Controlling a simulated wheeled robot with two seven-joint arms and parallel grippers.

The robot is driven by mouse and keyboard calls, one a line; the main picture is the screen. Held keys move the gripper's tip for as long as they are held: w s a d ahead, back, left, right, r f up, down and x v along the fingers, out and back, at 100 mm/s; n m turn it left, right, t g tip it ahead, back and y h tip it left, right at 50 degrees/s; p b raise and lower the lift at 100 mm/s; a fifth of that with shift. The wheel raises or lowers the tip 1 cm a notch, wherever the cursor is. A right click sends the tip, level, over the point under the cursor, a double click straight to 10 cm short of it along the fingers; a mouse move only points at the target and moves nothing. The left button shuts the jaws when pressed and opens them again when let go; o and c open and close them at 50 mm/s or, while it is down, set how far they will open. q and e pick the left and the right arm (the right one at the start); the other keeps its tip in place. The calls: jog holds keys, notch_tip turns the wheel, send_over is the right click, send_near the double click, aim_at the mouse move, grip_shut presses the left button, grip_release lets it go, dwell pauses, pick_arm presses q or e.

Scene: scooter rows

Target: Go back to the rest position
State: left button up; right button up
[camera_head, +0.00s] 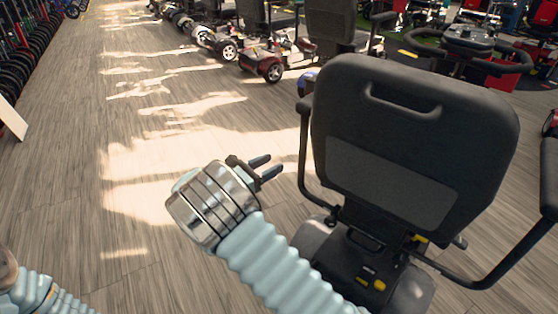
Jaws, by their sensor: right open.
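My right gripper (266,168) is open and empty, held over the wooden floor near the middle of the head view. Its two dark fingers point up and to the right, with a gap between them. They are just left of the near scooter's armrest in the picture; I cannot tell the distance. My right arm comes in from the bottom edge. Part of my left arm shows at the bottom left corner; its gripper is not in view.
A large mobility scooter with a black seat (415,150) fills the right side. Several scooters (262,62) stand in a row at the back. Bikes (25,75) line the left edge, near a pale board (12,118). The sunlit wooden floor (130,160) between them is clear.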

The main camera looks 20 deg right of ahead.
jog(key=shift+a, duration=0.1)
dwell(0.3)
jog(key=s+d+f+m+g+y, duration=0.1)
jog(key=s+d+f+g+y, duration=0.2)
jog(key=f, duration=0.6)
jog(key=s+f+m+g+y, duration=0.1)
jog(key=s+f+y, duration=0.2)
jog(key=s+f, duration=0.35)
jog(key=s+a+f+m+g+y, duration=0.1)
jog(key=s+a+f+m+y, duration=0.1)
jog(key=s+f+y, duration=0.3)
jog(key=s+a+f+m+g, duration=0.1)
jog(key=s+f+m+g, duration=0.15)
jog(key=f, duration=0.55)
jog(key=s+a+f+m+t+y, duration=0.1)
jog(key=s+a+m+t+y, duration=0.1)
jog(key=s+a+m+y, duration=0.3)
jog(key=s+a+f+m+t+y, duration=0.1)
jog(key=s+a+f+m+y, duration=0.1)
jog(key=s+a+m+y, duration=0.3)
jog(key=a+m, duration=0.3)
jog(key=m, duration=0.3)
jog(key=shift+s+a+f+t+y, duration=0.25)
jog(key=shift+a+t+y, duration=0.05)
jog(key=shift+a+t, duration=0.1)
jog(key=shift+c, duration=0.2)
